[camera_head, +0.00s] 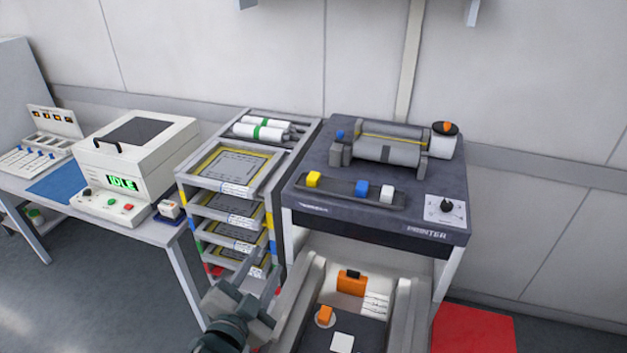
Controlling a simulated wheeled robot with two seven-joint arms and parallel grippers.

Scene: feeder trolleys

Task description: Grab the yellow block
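The yellow block (313,179) is a small cube at the left end of a dark shallow tray (340,193) on top of the printer (390,225). A blue block (362,189) and a white block (387,194) stand to its right in the same tray. My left gripper (246,283) is low at the bottom centre, in front of the shelf rack, below and to the left of the yellow block and well apart from it. It is seen from behind, and its finger gap is not clear. My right gripper is not in view.
A rack of framed trays (228,170) stands left of the printer. A grey roller (388,150) and a white cup (444,141) are behind the blocks. An open bin (415,300) with orange items is below. A white machine (137,150) sits on the left table.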

